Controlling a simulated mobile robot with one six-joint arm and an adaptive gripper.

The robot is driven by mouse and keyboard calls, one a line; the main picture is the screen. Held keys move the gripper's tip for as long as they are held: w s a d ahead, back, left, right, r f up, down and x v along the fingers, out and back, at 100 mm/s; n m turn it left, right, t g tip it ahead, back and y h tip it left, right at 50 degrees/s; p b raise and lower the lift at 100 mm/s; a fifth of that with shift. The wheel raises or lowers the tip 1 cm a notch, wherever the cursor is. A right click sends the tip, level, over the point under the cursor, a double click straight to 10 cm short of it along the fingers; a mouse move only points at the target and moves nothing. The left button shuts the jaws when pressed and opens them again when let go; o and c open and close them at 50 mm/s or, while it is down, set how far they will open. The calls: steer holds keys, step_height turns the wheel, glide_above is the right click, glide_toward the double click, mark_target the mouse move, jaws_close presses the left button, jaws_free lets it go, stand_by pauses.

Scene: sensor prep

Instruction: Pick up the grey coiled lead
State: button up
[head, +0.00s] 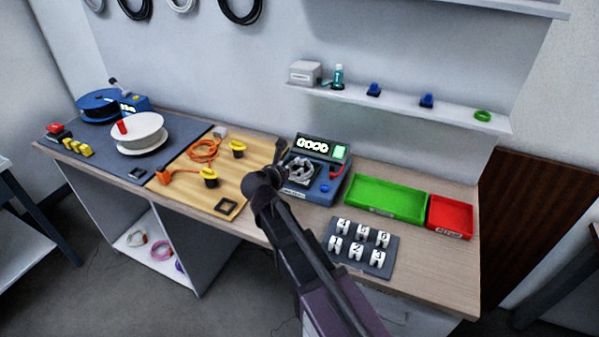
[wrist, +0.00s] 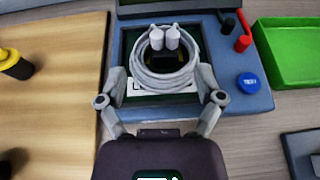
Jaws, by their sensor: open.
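The grey coiled lead (wrist: 166,80) lies on the dark top recess of the blue test device (wrist: 250,104), with its two pale plugs standing up at the far side of the coil. In the head view the coil (head: 300,168) shows on the device (head: 325,191), partly covered by my gripper and arm. My gripper (wrist: 164,83) is open, with one finger on the left and one on the right of the coil. I cannot tell if the fingers touch the coil.
A green tray (head: 385,199) and a red tray (head: 450,215) stand right of the device. A numbered dark holder (head: 341,257) lies in front of them. A wooden board (head: 180,189) with an orange lead (head: 204,149) is to the left. A shelf (head: 400,107) hangs above.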

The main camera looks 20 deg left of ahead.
mark_target(297, 164)
steer(key=shift+w+f, duration=0.1)
steer(key=shift+w, duration=0.2)
steer(key=shift+d+b+x, duration=0.15)
steer(key=shift+b+x, duration=0.3)
steer(key=shift+x, duration=0.85)
steer(key=shift+d+b+x, duration=0.15)
steer(key=shift+b+x, duration=0.3)
steer(key=shift+x, duration=0.9)
steer(key=shift+r, duration=0.2)
jaws_close()
